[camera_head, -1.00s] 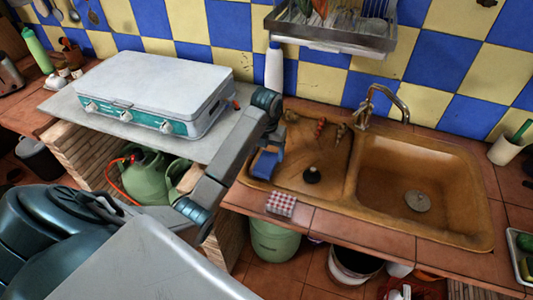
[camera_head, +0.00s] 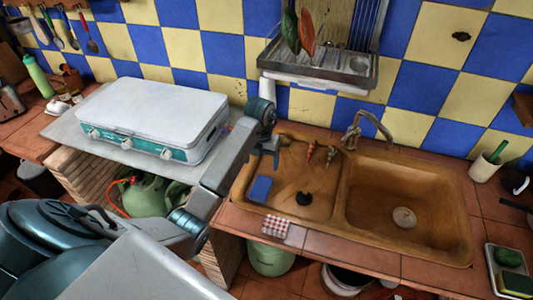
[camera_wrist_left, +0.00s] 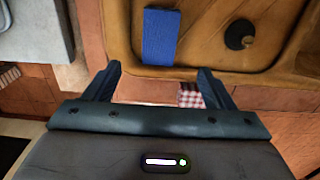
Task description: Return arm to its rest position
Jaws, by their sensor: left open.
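My left gripper (camera_head: 266,156) is over the left, shallow side of the brown sink (camera_head: 345,250). Its two fingers stand apart and empty in the left wrist view (camera_wrist_left: 160,72). A blue sponge-like block (camera_head: 260,189) lies on the sink's left part, apart from the fingers. It also shows beyond the fingertips in the left wrist view (camera_wrist_left: 160,37). My left arm is bent, its elbow at the lower left and its forearm rising past the stove. My right gripper is not in view.
A white-and-teal camping stove (camera_head: 150,112) stands left of the arm. A small red-and-white checked item (camera_head: 275,227) lies on the tiled front edge. A faucet (camera_head: 365,130) and dish rack (camera_head: 325,70) are behind the sink. The right basin looks empty apart from its drain.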

